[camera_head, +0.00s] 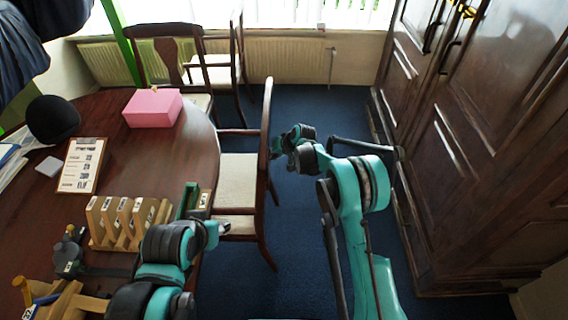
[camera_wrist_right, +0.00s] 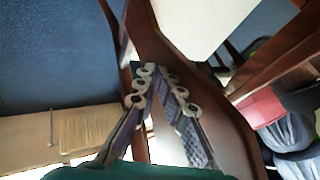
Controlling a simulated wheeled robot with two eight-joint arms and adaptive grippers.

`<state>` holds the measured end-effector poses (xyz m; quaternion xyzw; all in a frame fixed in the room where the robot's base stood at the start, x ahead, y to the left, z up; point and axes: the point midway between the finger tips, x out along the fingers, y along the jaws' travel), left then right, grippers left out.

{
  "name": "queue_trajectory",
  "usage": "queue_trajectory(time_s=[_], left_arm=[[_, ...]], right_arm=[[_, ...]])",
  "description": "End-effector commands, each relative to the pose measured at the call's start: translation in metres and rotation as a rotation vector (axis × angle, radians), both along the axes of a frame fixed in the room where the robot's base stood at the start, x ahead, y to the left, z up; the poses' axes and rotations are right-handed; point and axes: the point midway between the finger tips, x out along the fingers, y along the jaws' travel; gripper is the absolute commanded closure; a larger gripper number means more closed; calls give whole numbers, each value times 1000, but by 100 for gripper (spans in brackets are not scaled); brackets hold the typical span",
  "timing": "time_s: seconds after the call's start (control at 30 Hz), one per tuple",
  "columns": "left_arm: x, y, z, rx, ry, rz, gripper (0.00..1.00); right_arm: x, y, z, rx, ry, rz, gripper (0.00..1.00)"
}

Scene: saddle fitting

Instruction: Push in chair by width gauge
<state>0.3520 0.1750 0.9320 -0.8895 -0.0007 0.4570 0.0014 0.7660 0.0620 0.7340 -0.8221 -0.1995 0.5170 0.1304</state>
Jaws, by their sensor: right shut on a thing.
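The chair (camera_head: 238,172) with a dark wooden frame and cream seat stands at the right side of the table, its seat partly under the edge. My right gripper (camera_head: 278,146) is at the chair's tall back. In the right wrist view its fingers (camera_wrist_right: 157,85) close on the dark wooden frame (camera_wrist_right: 150,45). My left gripper (camera_head: 218,228) is by the table's right edge, small and partly hidden by its arm; its jaws are unclear. A wooden rack (camera_head: 128,225) holds several labelled blocks, likely gauges. A green piece (camera_head: 187,199) stands beside the rack, near the edge.
The dark oval table (camera_head: 140,172) carries a pink box (camera_head: 153,108), a clipboard (camera_head: 82,165) and a black rounded object (camera_head: 52,119). Two more chairs (camera_head: 168,55) stand at the back. A dark wardrobe (camera_head: 470,150) lines the right. Blue carpet (camera_head: 330,110) is open between.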

Motion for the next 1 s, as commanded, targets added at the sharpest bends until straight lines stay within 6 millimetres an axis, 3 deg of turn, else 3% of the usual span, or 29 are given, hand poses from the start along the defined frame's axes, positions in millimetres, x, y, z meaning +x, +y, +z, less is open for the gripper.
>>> queue_trajectory(time_s=[0.03, 0.1, 0.4, 0.6, 1.0], left_arm=[[0, 0, 2, 0, 0, 0, 60], [0, 0, 2, 0, 0, 0, 60], [0, 0, 4, 0, 0, 0, 60], [0, 0, 5, 0, 0, 0, 60], [0, 0, 5, 0, 0, 0, 60]], right_arm=[[-3, 29, 2, 12, 8, 20, 100], [-2, 48, 2, 14, 8, 20, 100], [-1, 109, 2, 13, 7, 17, 100], [-2, 127, 2, 13, 8, 16, 100], [-2, 130, 2, 14, 7, 16, 100]])
